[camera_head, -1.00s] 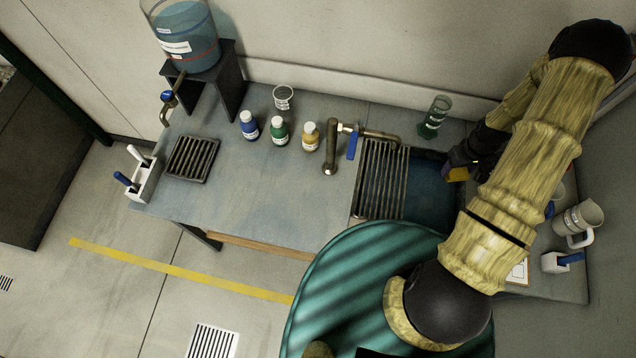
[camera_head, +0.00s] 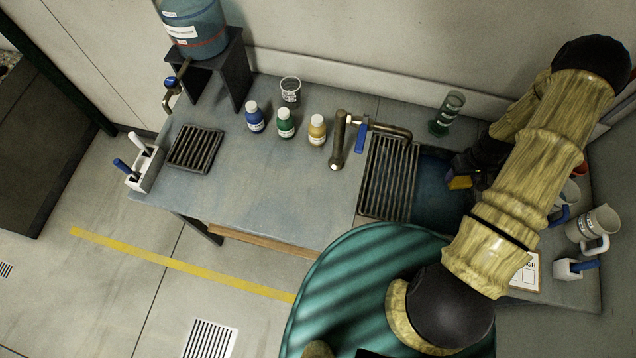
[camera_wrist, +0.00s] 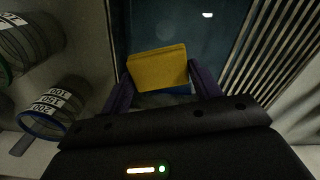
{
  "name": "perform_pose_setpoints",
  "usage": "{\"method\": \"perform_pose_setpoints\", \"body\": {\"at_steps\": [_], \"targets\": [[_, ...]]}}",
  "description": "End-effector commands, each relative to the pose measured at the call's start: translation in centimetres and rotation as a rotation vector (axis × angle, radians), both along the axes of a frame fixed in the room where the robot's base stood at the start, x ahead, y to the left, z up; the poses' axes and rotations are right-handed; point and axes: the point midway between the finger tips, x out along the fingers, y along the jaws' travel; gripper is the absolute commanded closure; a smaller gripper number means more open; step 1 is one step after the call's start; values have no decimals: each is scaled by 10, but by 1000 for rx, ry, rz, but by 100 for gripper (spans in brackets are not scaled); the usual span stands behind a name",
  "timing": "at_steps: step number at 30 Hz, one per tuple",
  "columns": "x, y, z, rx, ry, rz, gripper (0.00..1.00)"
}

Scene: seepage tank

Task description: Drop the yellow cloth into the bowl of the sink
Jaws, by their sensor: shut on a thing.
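The yellow cloth (camera_wrist: 158,68) is a folded block between the two purple fingers of my gripper (camera_wrist: 163,92) in the wrist view. My gripper is shut on it. In the head view the cloth (camera_head: 459,182) shows at the right side of the sink bowl (camera_head: 436,200), and my gripper (camera_head: 462,170) is partly hidden by my arm. The bowl is blue-grey inside, and the wrist view shows its dark blue interior (camera_wrist: 190,30) beyond the cloth. How high the cloth is above the bowl floor I cannot tell.
A slatted rack (camera_head: 388,180) covers the bowl's left side. A tap (camera_head: 340,140) with a blue lever stands behind it. A green cylinder (camera_head: 446,113) stands at the back. Beakers (camera_head: 592,224) stand at the right. Several bottles (camera_head: 285,123) stand left of the tap.

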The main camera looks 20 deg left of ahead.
Motion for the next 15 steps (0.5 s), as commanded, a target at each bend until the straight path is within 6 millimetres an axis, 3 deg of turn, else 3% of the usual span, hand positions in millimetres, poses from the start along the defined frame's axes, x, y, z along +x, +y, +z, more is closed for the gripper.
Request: {"method": "perform_pose_setpoints", "body": {"at_steps": [5,6,9,15], "targets": [[0,0,0,0,0,1,59],[0,0,0,0,0,0,34],[0,0,1,0,0,-1,14],[-1,-2,1,0,0,-4,12]]}}
